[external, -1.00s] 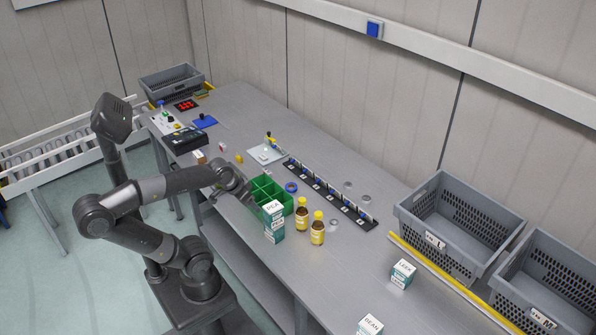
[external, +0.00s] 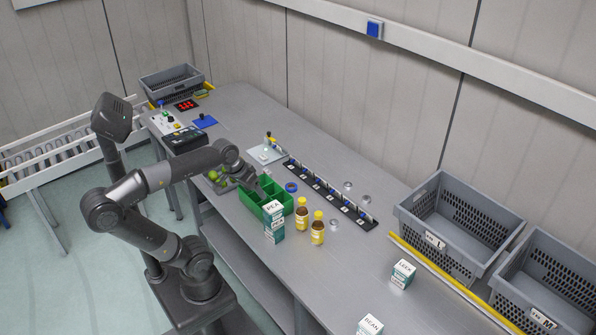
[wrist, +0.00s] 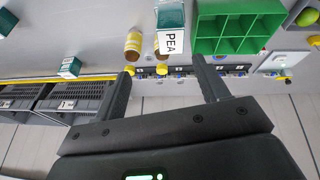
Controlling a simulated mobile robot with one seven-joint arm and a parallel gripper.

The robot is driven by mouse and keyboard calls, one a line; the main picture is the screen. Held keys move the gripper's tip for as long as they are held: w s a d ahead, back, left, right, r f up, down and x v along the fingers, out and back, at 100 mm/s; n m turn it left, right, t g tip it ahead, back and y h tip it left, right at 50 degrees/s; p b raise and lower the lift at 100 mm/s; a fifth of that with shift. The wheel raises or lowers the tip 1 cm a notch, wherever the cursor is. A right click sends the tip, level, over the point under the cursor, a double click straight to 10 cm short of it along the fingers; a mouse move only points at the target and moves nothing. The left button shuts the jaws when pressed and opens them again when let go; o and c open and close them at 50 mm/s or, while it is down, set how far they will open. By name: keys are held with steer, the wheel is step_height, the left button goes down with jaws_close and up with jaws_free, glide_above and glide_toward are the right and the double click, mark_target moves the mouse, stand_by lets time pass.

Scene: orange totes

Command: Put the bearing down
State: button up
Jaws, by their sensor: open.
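My gripper (external: 258,184) is at the back left edge of the green divided box (external: 279,188) in the external view. In the wrist view my gripper (wrist: 162,70) has its two fingers wide apart with nothing between them. Small ring-shaped parts lie on the grey bench: a blue ring (external: 291,187) beside the green box, and silver rings (external: 364,198) to the right, one of them near the bottles (external: 335,225). I cannot tell which of these is the bearing. The box also shows in the wrist view (wrist: 222,45); its far compartments are partly hidden by my arm in the external view.
A PEA carton (external: 274,226) and two yellow-capped bottles (external: 317,234) stand right of the box. A black strip with several slots (external: 330,193) lies behind. Green round items (external: 215,176) sit left of my gripper. Grey totes (external: 440,225) are at right.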

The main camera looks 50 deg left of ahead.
steer(key=w+d+r+n+g+h, duration=0.2)
steer(key=w+n+g+h, duration=0.5)
steer(key=w, duration=1)
steer(key=w+a+f+n+t+h, duration=0.1)
steer(key=w+a+f+n+h, duration=0.15)
steer(key=w+n, duration=0.4)
steer(key=w+a+f+n+t+h, duration=0.1)
steer(key=w+a+n+h, duration=0.2)
steer(key=w, duration=0.6)
glide_toward(331, 220)
steer(key=x, duration=0.9)
steer(key=shift+d, duration=0.15)
steer(key=shift+c, duration=0.4)
steer(key=c, duration=1.1)
